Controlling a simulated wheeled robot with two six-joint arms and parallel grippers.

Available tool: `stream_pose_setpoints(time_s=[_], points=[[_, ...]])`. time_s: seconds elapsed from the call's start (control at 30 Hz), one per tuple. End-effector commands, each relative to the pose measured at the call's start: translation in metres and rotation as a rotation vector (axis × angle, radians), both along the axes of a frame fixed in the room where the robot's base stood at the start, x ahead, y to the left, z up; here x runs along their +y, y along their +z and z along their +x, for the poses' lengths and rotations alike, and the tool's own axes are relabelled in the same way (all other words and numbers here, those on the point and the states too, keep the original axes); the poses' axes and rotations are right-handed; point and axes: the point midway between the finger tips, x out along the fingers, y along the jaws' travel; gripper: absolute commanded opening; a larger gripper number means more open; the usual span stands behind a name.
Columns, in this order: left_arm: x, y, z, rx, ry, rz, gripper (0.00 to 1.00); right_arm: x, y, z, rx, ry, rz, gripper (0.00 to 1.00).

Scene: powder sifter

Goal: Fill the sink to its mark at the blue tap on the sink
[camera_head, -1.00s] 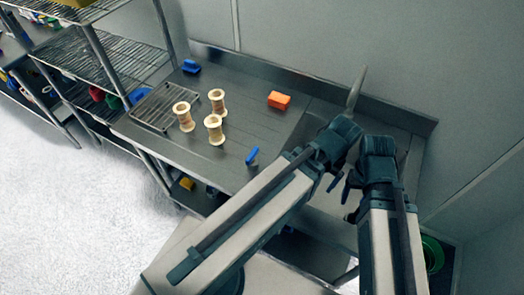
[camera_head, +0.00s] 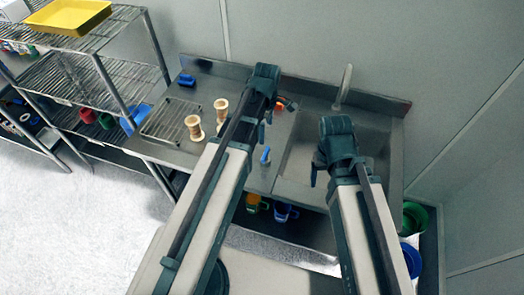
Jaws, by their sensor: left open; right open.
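The sink basin (camera_head: 297,160) is set into the steel counter and is partly hidden by my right arm. I cannot make out a fill mark or water in it. A grey spout (camera_head: 344,84) stands at its back edge. A small upright blue handle (camera_head: 265,154), perhaps the blue tap, stands on the counter just left of the basin. My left gripper (camera_head: 266,120) is open and empty, above the counter behind the blue handle. My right gripper (camera_head: 318,168) is open and empty over the basin's front part.
Two cream spools (camera_head: 194,127) stand on the counter beside a wire rack (camera_head: 170,118). A blue item (camera_head: 186,80) lies behind them. An orange block (camera_head: 278,116) is partly hidden by my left arm. Mugs (camera_head: 283,212) sit below the counter. Wire shelving (camera_head: 75,82) stands left.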

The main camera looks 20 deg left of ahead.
Motion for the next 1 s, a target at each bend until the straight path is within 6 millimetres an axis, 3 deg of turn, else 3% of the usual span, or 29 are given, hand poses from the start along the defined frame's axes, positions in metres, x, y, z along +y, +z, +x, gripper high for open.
stream_pose_setpoints(time_s=[0.37,1.0], points=[[0.000,-0.029,0.000,0.000,-0.003,0.000,1.00,0.000,-0.029,0.000,0.000,0.005,-0.001,0.76],[0.000,-0.118,0.000,0.000,-0.004,0.000,1.00,0.000,-0.118,0.000,0.001,0.014,-0.002,0.76]])
